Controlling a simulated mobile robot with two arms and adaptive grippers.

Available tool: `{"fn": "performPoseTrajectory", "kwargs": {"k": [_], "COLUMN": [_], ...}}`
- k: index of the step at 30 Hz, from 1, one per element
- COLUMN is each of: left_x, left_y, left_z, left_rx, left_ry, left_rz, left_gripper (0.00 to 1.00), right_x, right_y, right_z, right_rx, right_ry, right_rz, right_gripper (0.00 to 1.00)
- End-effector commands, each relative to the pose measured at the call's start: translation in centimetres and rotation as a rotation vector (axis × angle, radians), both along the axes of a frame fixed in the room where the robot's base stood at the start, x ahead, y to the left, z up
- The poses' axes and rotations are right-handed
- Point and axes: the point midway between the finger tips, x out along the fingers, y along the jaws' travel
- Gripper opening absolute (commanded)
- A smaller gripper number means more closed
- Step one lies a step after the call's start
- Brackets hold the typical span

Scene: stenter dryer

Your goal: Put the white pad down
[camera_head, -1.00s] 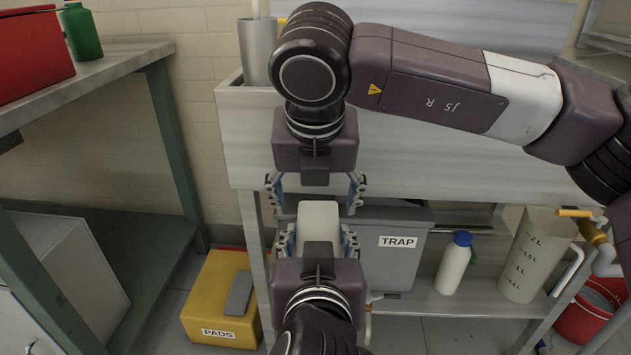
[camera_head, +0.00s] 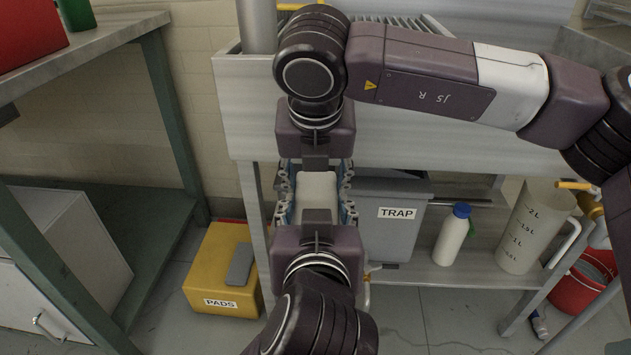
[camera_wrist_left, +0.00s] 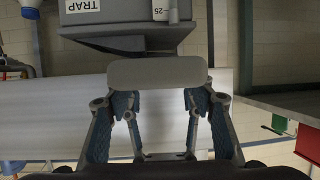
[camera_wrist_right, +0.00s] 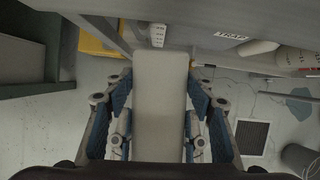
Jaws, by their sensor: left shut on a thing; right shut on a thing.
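The white pad (camera_head: 316,188) is a pale block between my two grippers, which face each other in the head view. My left gripper (camera_head: 316,212), at the bottom, is shut on its near end. My right gripper (camera_head: 315,170), at the top, is shut on its far end. The pad shows as a grey-white bar across the fingertips in the left wrist view (camera_wrist_left: 158,72). In the right wrist view (camera_wrist_right: 160,100) it lies lengthwise between the fingers. The fingers hide parts of its sides. The pad is held in the air in front of the steel bench.
A yellow PADS box (camera_head: 207,285) with a grey pad (camera_head: 239,265) on top stands on the floor. A grey TRAP bin (camera_head: 392,240), a white bottle (camera_head: 453,235) and a measuring jug (camera_head: 524,240) stand on the lower shelf. A green-legged table (camera_head: 90,75) is at the left.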

Motion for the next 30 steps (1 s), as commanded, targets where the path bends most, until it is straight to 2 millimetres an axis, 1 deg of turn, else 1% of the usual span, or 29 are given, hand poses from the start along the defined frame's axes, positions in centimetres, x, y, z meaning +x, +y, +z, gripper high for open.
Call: {"fn": "performPoseTrajectory", "kwargs": {"k": [1,2,7,15,19,23,27,30], "left_x": [-0.1,-0.1,-0.1,-0.1,-0.7,-2.4,-4.7,-6.0], "left_y": [-0.3,-0.3,-0.3,-0.2,-0.3,-0.3,-0.5,-0.6], "left_z": [0.1,0.1,0.1,0.1,0.4,1.0,1.6,2.0], "left_rx": [-0.002,-0.002,-0.002,-0.001,-0.002,-0.005,-0.011,-0.009], "left_ry": [-0.003,-0.003,-0.003,-0.002,-0.004,-0.004,0.004,0.004], "left_rz": [-0.009,-0.010,-0.010,-0.007,-0.009,-0.011,-0.015,-0.018], "left_gripper": [0.33,0.52,0.70,0.70,0.70,0.70,0.70,0.70], "right_x": [0.0,-0.1,0.0,0.0,0.0,0.0,0.0,0.0], "right_y": [0.2,0.3,0.2,0.2,0.2,0.2,0.2,0.2], "right_z": [0.0,0.0,0.0,0.0,0.0,0.0,0.0,0.0], "right_rx": [0.005,0.006,0.005,0.004,0.003,0.003,0.003,0.003], "right_ry": [0.000,-0.001,0.000,0.000,0.000,0.000,0.000,0.000], "right_rz": [0.004,0.005,0.004,0.004,0.002,0.002,0.002,0.002], "right_gripper": [0.28,0.27,0.27,0.27,0.27,0.27,0.27,0.27]}}
